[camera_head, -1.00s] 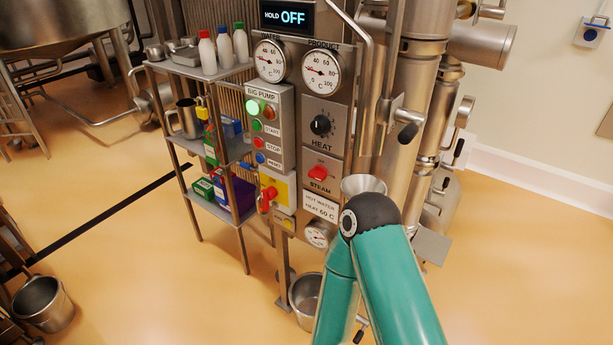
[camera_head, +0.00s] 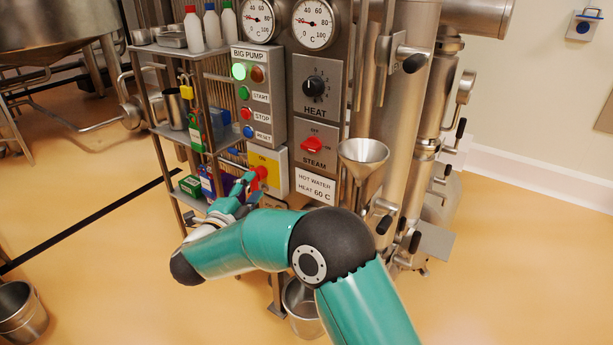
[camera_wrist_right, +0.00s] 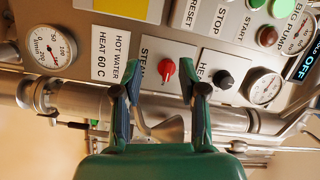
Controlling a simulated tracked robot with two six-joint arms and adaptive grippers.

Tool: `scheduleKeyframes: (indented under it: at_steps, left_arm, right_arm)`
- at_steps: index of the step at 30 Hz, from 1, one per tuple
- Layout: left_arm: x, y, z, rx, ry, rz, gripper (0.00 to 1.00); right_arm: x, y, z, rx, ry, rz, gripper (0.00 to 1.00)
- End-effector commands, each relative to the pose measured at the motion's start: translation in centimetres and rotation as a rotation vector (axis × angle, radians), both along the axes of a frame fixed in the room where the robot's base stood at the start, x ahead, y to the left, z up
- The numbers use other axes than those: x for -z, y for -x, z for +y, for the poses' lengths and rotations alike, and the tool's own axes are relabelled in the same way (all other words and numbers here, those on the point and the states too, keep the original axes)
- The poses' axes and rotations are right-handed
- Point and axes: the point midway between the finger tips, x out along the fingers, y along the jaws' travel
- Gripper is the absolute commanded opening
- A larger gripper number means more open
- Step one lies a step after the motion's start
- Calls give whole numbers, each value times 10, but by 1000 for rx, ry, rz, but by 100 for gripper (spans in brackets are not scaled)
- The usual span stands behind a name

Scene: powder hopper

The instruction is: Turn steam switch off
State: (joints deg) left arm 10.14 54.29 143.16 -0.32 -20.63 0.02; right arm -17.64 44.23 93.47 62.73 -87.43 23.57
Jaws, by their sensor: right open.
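The steam switch is a red knob (camera_head: 312,146) on a grey plate (camera_head: 320,160) marked STEAM, with OFF above it and ON to its right. Its handle looks turned sideways, toward ON. In the right wrist view the red knob (camera_wrist_right: 167,69) shows between the fingers, apart from both, with the picture rotated. My right gripper (camera_head: 243,188) is in front of the yellow plate, left of and below the switch; it is open and empty in the right wrist view (camera_wrist_right: 165,88). My left gripper is not in view.
The black HEAT knob (camera_head: 316,88) sits above the switch. A red handle (camera_head: 260,173) on a yellow plate is close to my right gripper. A steel funnel (camera_head: 363,160) stands right of the switch. The big pump panel (camera_head: 257,95) and a shelf of bottles are left.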

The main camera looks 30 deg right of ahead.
Motion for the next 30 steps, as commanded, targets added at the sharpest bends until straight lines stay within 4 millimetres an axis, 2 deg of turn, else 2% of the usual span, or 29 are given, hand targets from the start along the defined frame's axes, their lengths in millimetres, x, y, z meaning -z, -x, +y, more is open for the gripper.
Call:
scheduleKeyframes:
  at_steps: [1, 3, 6, 9, 14, 30]
  left_arm:
    - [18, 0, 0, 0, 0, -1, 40]
    - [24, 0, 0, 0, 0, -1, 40]
    - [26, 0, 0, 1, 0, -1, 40]
    - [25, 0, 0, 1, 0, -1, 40]
    - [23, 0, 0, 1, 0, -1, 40]
    - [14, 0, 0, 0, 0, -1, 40]
  right_arm:
    - [-9, 11, 0, 85, -45, -88, 42]
    - [-23, 26, -3, 179, -95, -164, 42]
    - [-35, 39, -6, 254, -134, -218, 42]
    - [-39, 41, -12, 278, -144, -231, 42]
    - [-39, 33, -33, 280, -142, -229, 42]
    - [-38, -10, -135, 276, -139, -226, 42]
